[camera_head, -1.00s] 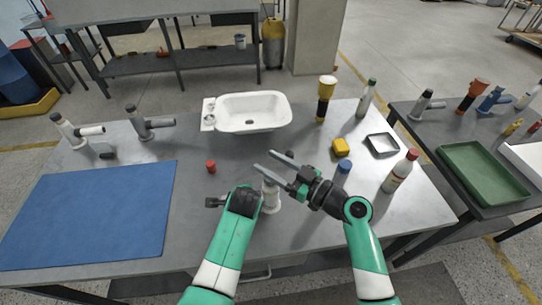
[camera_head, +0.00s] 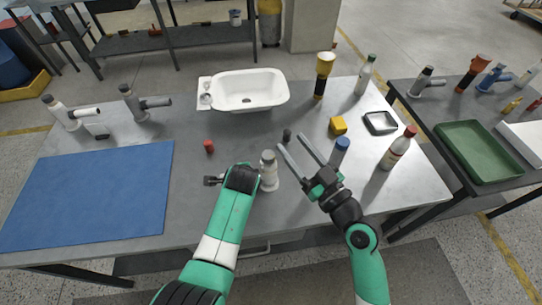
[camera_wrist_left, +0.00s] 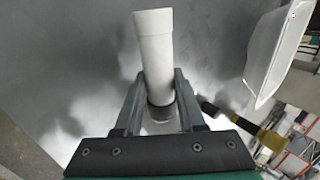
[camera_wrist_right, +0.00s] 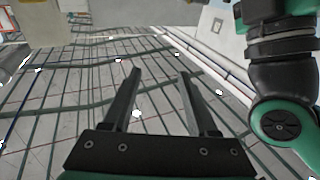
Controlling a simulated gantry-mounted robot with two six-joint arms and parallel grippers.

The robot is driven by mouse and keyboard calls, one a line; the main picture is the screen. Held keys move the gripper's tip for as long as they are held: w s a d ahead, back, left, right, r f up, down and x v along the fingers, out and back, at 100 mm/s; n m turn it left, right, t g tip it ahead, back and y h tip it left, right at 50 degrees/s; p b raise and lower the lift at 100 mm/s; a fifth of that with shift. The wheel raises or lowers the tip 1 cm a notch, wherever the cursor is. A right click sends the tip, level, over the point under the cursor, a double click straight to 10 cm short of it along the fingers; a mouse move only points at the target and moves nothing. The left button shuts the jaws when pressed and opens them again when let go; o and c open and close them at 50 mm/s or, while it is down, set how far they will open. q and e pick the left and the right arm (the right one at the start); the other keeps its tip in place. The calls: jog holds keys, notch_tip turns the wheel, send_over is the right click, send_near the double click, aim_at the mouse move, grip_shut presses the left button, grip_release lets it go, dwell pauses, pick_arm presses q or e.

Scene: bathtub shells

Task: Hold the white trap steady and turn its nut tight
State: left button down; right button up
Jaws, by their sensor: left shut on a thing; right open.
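The white trap (camera_head: 268,172) stands upright near the front middle of the table. In the left wrist view its white pipe (camera_wrist_left: 154,45) rises between the fingers, with a dark grey collar (camera_wrist_left: 160,112) low on it. My left gripper (camera_wrist_left: 162,88) is shut on the trap; in the head view its fingers are mostly hidden by my wrist. My right gripper (camera_head: 290,141) is open and empty, right of the trap and apart from it, fingers pointing to the back left. The right wrist view shows nothing between its fingers (camera_wrist_right: 160,72).
A white basin (camera_head: 278,95) stands at the back. A red cap (camera_head: 209,146) lies left of the trap. A blue mat (camera_head: 88,195) covers the left.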

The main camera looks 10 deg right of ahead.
jog(key=g+h, duration=0.1)
send_near(272, 161)
jog(key=x, duration=1)
jog(key=shift+w, duration=0.2)
grip_shut()
